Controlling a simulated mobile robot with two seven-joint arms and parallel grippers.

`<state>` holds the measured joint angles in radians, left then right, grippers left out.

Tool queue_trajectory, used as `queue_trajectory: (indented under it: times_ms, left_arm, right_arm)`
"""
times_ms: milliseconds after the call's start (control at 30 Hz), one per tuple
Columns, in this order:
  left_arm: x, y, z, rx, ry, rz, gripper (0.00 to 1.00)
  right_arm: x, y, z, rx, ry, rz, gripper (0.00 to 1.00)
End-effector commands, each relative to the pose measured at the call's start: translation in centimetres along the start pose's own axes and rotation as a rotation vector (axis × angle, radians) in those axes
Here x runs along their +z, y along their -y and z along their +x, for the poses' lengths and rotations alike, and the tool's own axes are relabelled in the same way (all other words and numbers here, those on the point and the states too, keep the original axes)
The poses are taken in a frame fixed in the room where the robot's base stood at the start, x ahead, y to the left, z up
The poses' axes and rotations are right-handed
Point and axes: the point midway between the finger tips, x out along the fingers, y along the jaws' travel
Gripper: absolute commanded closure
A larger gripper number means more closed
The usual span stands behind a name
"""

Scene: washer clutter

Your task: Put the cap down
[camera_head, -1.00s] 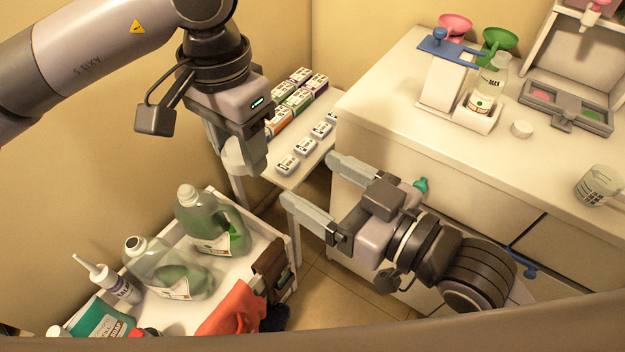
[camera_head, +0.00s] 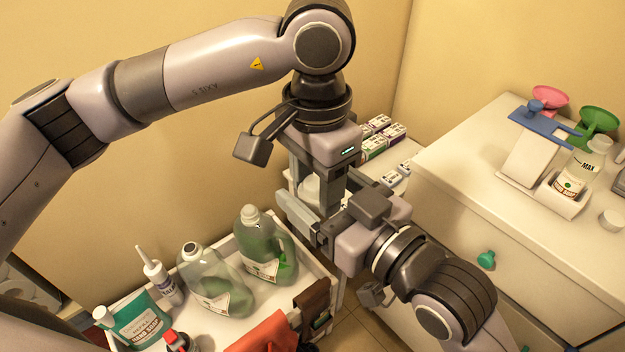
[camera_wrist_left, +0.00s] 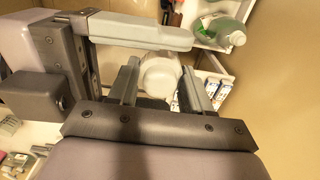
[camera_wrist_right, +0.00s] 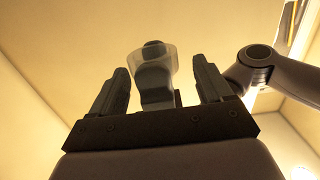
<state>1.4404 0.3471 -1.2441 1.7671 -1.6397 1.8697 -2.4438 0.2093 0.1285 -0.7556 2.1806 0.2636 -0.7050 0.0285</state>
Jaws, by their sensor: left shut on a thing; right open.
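A white round cap (camera_head: 313,189) is held in my left gripper (camera_head: 324,194), which points down above the gap between cart and counter. It also shows between the left fingers in the left wrist view (camera_wrist_left: 160,76). My right gripper (camera_head: 307,185) is open and comes in from the right. One of its fingers lies beside the left gripper in the left wrist view, near the cap. Its other finger is partly hidden behind the left gripper. In the right wrist view a pale translucent object (camera_wrist_right: 155,72) shows between the open fingers; I cannot tell its contact.
A white cart (camera_head: 318,262) at lower left holds green bottles (camera_head: 262,250), a glue bottle (camera_head: 160,280) and a red cloth (camera_head: 265,332). A low shelf (camera_head: 405,158) with small boxes stands behind the grippers. The white counter (camera_head: 470,140) at right carries a dispenser (camera_head: 535,150) and funnels.

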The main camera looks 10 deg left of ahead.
Motion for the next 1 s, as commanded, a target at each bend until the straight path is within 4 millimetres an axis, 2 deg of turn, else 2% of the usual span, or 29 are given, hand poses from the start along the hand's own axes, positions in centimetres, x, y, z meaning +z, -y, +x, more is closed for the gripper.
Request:
queue_trajectory:
  times_ms: [200,500,567,600,667,700,833,867,900,933,1000]
  left_arm:
    - [0.0,0.0,0.0,0.0,0.0,0.0,0.82]
    - [0.0,0.0,0.0,0.0,0.0,0.0,0.82]
    - [0.0,0.0,0.0,0.0,0.0,0.0,0.82]
    - [0.0,0.0,0.0,0.0,0.0,0.0,0.82]
    - [0.0,0.0,0.0,0.0,-0.001,0.0,0.82]
    - [0.0,0.0,0.0,0.0,-0.001,0.0,0.82]
    - [-0.1,0.0,0.0,0.0,-0.003,-0.001,0.82]
    - [-0.1,0.0,0.0,0.0,-0.003,-0.001,0.41]
    - [-0.1,0.0,0.0,0.0,-0.002,-0.001,0.28]
    - [-0.1,0.0,0.0,0.0,-0.002,-0.001,0.21]
    - [0.0,0.0,0.0,0.0,-0.002,0.0,0.21]
  right_arm:
    - [0.0,0.0,1.5,0.0,0.0,-0.001,0.21]
    - [0.0,0.0,1.7,0.0,0.0,-0.001,0.21]
    - [0.0,0.0,1.7,0.0,0.0,-0.001,0.37]
    - [0.0,0.0,1.7,0.0,0.0,-0.001,0.5]
    - [0.0,0.0,1.7,0.0,0.0,0.0,0.7]
    - [0.0,0.0,1.7,-0.001,0.0,0.0,0.75]
    - [0.0,0.1,1.7,-0.003,0.0,0.001,0.75]
    - [0.0,0.1,1.7,-0.003,0.0,0.001,0.75]
    - [0.0,0.1,1.7,-0.004,-0.001,0.001,0.75]
    - [0.0,0.1,1.7,-0.003,-0.001,0.001,0.75]
    - [0.0,0.1,1.7,-0.002,-0.001,0.001,0.75]
